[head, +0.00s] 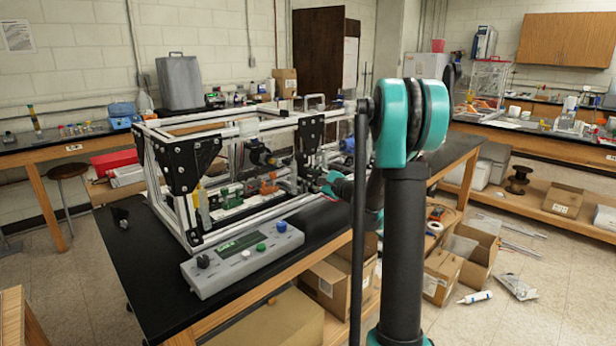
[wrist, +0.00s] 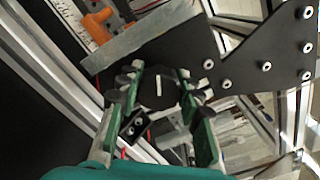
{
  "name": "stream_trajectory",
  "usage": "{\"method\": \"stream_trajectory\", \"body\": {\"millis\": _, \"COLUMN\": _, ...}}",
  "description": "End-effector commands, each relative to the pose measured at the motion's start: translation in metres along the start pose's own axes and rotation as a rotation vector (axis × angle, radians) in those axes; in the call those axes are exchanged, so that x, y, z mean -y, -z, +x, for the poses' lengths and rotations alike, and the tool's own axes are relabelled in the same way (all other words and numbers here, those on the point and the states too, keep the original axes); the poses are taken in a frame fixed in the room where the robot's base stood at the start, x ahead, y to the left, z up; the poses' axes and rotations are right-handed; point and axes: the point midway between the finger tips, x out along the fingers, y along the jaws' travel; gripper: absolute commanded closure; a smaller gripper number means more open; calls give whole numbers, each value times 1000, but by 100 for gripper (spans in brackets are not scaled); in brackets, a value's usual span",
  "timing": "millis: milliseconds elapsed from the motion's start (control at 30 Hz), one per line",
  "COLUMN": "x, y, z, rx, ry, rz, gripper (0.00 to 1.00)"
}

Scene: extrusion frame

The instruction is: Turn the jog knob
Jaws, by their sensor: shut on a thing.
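The jog knob (wrist: 158,95) is a dark round knob with a white line on its face, in the middle of the wrist view. The white line stands nearly upright in that picture. My gripper (wrist: 161,82) has its green-and-grey fingers on either side of the knob and is shut on it. In the head view my arm reaches to the right end of the extrusion frame (head: 215,240). There the knob and fingertips are too small and partly hidden to make out.
A black bolted plate (wrist: 255,55) and a grey bar (wrist: 130,45) lie close to the fingers. An orange part (wrist: 97,22) is at upper left. A grey control box (head: 215,284) with a dark knob and coloured buttons sits at the front of the black bench. Cardboard boxes (head: 335,285) stand below.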

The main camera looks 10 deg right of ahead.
Motion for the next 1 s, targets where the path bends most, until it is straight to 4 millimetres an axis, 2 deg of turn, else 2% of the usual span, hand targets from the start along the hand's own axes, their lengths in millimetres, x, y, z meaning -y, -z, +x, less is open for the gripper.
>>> {"method": "stream_trajectory", "body": {"millis": 333, "x": 0, "y": 0, "z": 0, "rx": 0, "ry": -1, "rz": -3, "gripper": 93}}
{"method": "stream_trajectory", "body": {"millis": 367, "x": -1, "y": 0, "z": 0, "rx": 0, "ry": -1, "rz": -3, "gripper": 63}}
{"method": "stream_trajectory", "body": {"millis": 433, "x": 0, "y": 0, "z": 0, "rx": 0, "ry": -1, "rz": -3, "gripper": 55}}
{"method": "stream_trajectory", "body": {"millis": 767, "x": 0, "y": 0, "z": -2, "rx": 0, "ry": 0, "rz": -2, "gripper": 55}}
{"method": "stream_trajectory", "body": {"millis": 867, "x": 0, "y": 0, "z": -10, "rx": -1, "ry": 1, "rz": -2, "gripper": 55}}
{"method": "stream_trajectory", "body": {"millis": 1000, "x": 0, "y": 1, "z": -34, "rx": -3, "ry": 2, "rz": -2, "gripper": 55}}
